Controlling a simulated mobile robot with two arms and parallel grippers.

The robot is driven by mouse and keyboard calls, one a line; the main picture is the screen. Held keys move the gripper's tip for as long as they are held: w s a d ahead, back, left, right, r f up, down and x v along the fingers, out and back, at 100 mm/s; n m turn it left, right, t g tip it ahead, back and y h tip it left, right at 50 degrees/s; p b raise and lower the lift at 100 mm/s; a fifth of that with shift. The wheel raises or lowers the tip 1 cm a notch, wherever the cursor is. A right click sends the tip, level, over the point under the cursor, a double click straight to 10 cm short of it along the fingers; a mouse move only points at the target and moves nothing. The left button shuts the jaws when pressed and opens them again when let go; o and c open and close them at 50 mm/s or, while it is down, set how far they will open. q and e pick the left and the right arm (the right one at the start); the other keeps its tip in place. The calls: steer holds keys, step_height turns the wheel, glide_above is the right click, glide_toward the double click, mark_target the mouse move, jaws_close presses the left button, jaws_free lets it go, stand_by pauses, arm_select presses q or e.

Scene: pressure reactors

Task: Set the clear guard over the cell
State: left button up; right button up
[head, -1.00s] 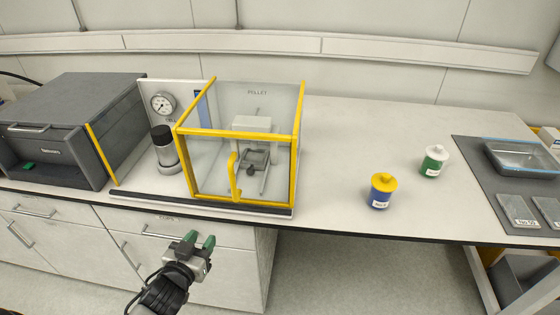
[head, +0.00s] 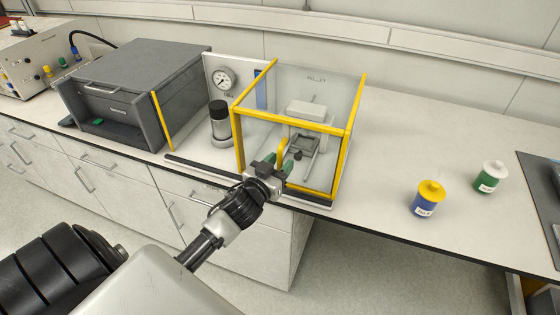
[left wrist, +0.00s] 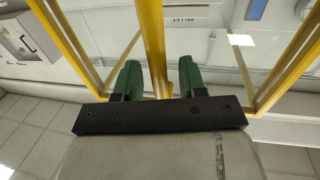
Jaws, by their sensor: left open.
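The clear guard (head: 345,150) is a see-through box with yellow edges, standing on the bench over the pellet station (head: 305,142). The cell (head: 220,124), a grey cylinder with a black top, stands just left of the guard, outside it. My left gripper (head: 281,166) is in front of the guard at its yellow upright handle (head: 283,149). In the left wrist view the handle (left wrist: 153,50) runs between the two green fingers (left wrist: 160,82), which are open with a gap on each side. My right gripper is not in view.
A dark grey box-shaped unit (head: 140,90) stands left of the cell. A round gauge (head: 223,80) is on the white panel behind the cell. A blue jar with yellow lid (head: 426,201) and a green jar (head: 488,178) stand to the right, with clear bench between.

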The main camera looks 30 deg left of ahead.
mark_target(246, 144)
arm_select(q)
steer(key=shift+w, duration=0.15)
steer(key=shift+c, duration=0.3)
jaws_close()
steer(key=s+a, duration=0.1)
steer(key=a, duration=0.3)
steer(key=s+a+p, duration=0.1)
steer(key=a, duration=0.6)
steer(key=shift+s+a, duration=0.35)
steer(key=shift+s, duration=0.05)
steer(key=s+a, duration=0.3)
steer(key=a, duration=1.3)
steer(key=shift+s, duration=0.35)
steer(key=shift+r, duration=0.1)
